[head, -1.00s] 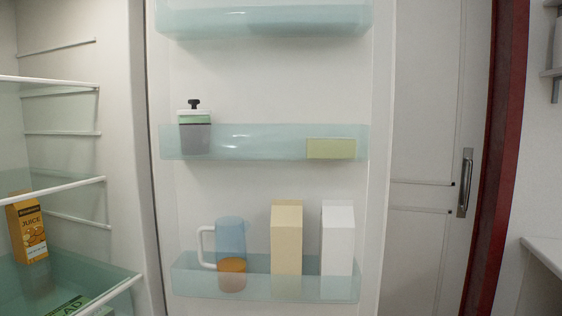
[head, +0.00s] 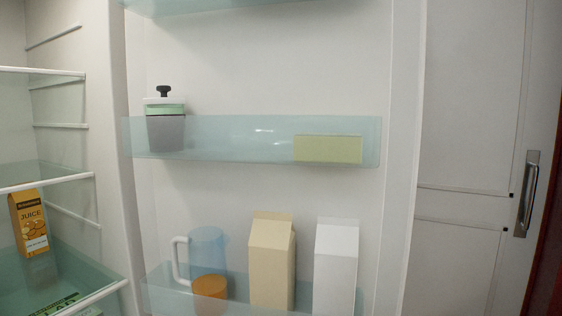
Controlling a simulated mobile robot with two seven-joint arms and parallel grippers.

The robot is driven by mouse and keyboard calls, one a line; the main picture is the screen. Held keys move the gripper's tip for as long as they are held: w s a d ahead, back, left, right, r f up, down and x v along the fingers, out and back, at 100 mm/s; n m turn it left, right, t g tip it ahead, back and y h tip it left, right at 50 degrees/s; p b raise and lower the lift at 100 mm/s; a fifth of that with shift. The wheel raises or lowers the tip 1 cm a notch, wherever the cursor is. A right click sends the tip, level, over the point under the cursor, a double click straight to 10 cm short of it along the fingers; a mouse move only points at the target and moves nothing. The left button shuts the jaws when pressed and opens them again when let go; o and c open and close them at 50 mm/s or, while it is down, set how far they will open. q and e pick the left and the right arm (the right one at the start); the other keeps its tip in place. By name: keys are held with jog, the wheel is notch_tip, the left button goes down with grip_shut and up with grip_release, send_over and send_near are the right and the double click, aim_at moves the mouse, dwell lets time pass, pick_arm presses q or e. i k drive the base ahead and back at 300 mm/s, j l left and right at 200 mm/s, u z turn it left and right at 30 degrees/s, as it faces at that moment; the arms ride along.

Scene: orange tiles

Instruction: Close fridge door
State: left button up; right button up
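The fridge door (head: 400,160) stands open in the head view, with its inner side facing me. It fills the middle of the picture. Its shelves hold a grey jar with a black knob (head: 165,125), a yellow-green box (head: 328,149), a blue pitcher (head: 207,250), an orange jar (head: 210,293), a cream carton (head: 271,262) and a white carton (head: 336,267). The fridge interior (head: 60,110) is open at the left. Neither of my grippers is in view.
Inside the fridge, a juice carton (head: 29,223) stands on a lower glass shelf. To the right, behind the fridge door, is a white panelled door (head: 470,110) with a metal handle (head: 527,193). A dark red edge (head: 548,270) shows at the lower right.

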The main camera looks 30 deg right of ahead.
aim_at(251, 77)
jog(key=l, duration=0.95)
jog(key=i+l+u, duration=0.1)
jog(key=l, duration=0.8)
jog(key=i+l+u, duration=0.1)
jog(key=l+u, duration=0.5)
jog(key=l, duration=0.2)
jog(key=l+u, duration=1.25)
jog(key=l, duration=0.5)
